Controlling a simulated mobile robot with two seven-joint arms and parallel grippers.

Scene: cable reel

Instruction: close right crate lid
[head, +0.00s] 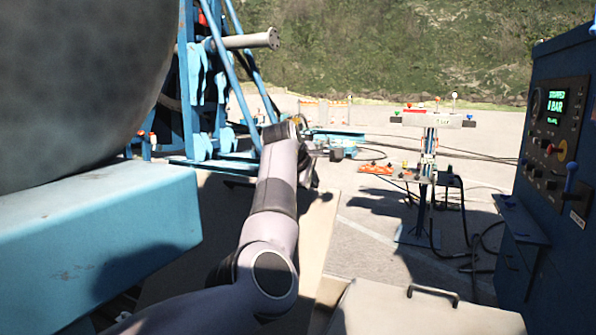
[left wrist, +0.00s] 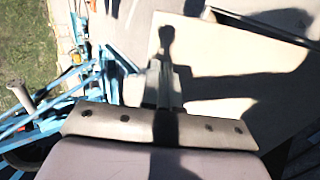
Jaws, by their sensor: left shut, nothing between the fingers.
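A pale beige lid (head: 425,312) with a black bar handle (head: 433,293) shows at the bottom of the head view, right of centre. It looks flat, but its front edge is cut off, so I cannot tell whether it is fully shut. Another pale beige panel (head: 318,235) lies left of it, partly behind my left arm. My left arm reaches forward past this panel; its gripper is mostly hidden behind the wrist in the head view. In the left wrist view my left gripper (left wrist: 163,84) is shut and empty in front of a pale panel (left wrist: 215,70) carrying the arm's shadow. My right gripper is out of view.
A blue control cabinet (head: 555,150) stands close on the right. A big grey drum (head: 80,80) and a blue beam (head: 95,235) fill the left. A tool stand (head: 428,150) with cables stands on open paving ahead.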

